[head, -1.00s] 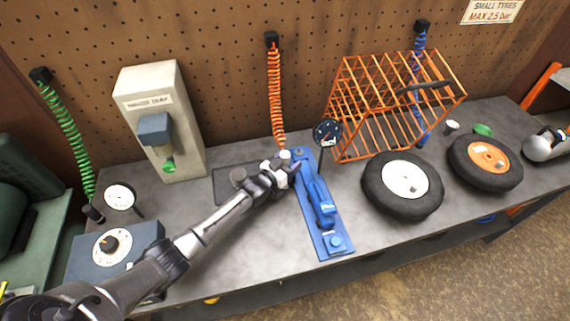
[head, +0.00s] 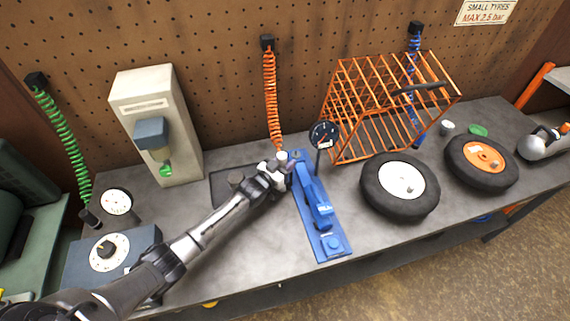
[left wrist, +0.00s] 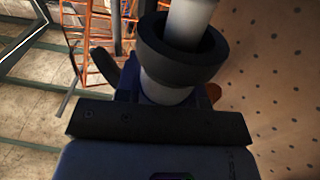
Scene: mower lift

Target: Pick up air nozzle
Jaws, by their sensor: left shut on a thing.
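The orange coiled hose (head: 271,100) hangs from the pegboard. Its lower end meets a pale cylindrical fitting (head: 282,156), which I take for the air nozzle. My left gripper (head: 279,167) is at this fitting, beside the top of the blue stand, and is shut on it. In the left wrist view the pale cylinder with a thick dark collar (left wrist: 182,45) stands upright in the picture in front of the gripper. The fingertips are mostly hidden there. My right gripper is not in view.
A blue stand (head: 328,238) with a dial gauge (head: 323,134) is just right of the gripper. An orange wire cage (head: 345,100), a white-hubbed wheel (head: 377,201) and an orange-hubbed wheel (head: 463,169) stand further right. A grey dispenser (head: 180,105) and blue box (head: 128,262) are left.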

